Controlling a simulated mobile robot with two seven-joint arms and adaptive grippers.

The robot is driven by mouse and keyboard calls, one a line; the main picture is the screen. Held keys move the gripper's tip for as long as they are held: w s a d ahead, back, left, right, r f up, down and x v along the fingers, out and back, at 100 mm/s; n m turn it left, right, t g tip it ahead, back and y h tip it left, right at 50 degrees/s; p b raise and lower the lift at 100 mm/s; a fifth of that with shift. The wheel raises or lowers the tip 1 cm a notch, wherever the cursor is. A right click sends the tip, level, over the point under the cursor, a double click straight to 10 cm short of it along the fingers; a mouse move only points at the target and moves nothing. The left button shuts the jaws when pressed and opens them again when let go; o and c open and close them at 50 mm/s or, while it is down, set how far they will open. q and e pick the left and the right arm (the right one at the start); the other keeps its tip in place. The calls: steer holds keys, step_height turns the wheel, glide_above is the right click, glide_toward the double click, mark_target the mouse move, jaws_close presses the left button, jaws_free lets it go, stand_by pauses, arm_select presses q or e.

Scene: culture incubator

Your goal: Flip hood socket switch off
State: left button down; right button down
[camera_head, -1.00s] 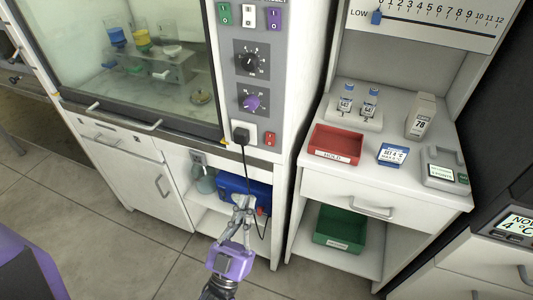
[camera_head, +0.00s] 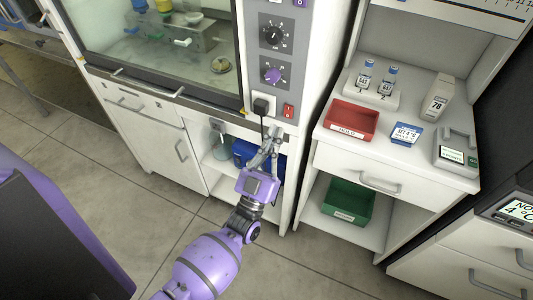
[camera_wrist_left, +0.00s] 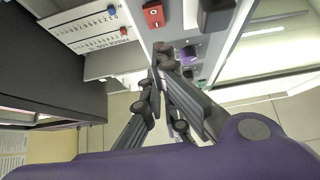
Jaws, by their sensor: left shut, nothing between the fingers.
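The hood socket (camera_head: 262,104) is on the lower part of the hood's front panel, with a black plug and cable in it. The small red switch (camera_head: 289,111) sits just right of it. In the left wrist view the red switch (camera_wrist_left: 153,15) shows near the top, with the black plug (camera_wrist_left: 216,14) to its right. My left gripper (camera_head: 272,136) is shut and empty, below the socket and switch in the head view, seemingly apart from both. Its fingertips (camera_wrist_left: 162,56) come together in the left wrist view. My right gripper is not in view.
Dark and purple knobs (camera_head: 272,75) are above the socket. An open shelf with a blue box (camera_head: 243,151) lies below. To the right, a white bench carries a red tray (camera_head: 350,121), bottles and a blue-edged card (camera_head: 406,133); a green bin (camera_head: 347,201) is underneath.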

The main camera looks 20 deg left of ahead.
mark_target(288, 112)
arm_select(q)
steer(key=w, duration=0.4)
steer(key=shift+w+f, duration=0.15)
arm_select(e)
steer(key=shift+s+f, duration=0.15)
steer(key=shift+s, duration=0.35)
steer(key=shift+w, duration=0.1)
